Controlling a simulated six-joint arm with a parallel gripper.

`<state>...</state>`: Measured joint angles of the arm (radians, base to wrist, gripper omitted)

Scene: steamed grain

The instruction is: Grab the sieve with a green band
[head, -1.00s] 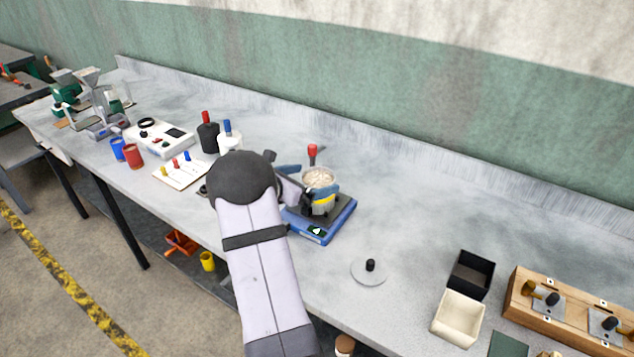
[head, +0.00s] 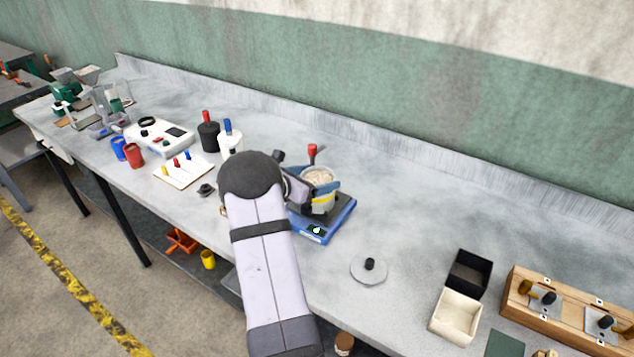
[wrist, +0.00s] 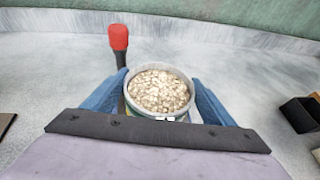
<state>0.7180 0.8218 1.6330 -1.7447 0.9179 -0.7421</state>
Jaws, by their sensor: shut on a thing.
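A round grey container of pale grain (head: 320,175) is at the blue scale (head: 343,217), and a yellow band (head: 322,200) shows on its side. My gripper (head: 323,195) is shut on it with blue fingers on both sides. In the wrist view the container (wrist: 158,92) sits upright between the fingers, full of grain. Whether its base touches the scale is hard to tell.
A red-capped thing (head: 312,152) stands just behind the scale. Black (head: 207,136) and white (head: 231,142) bottles stand to the left. A lid with a black knob (head: 369,270) and two open boxes (head: 457,314) are to the right. The back of the bench is clear.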

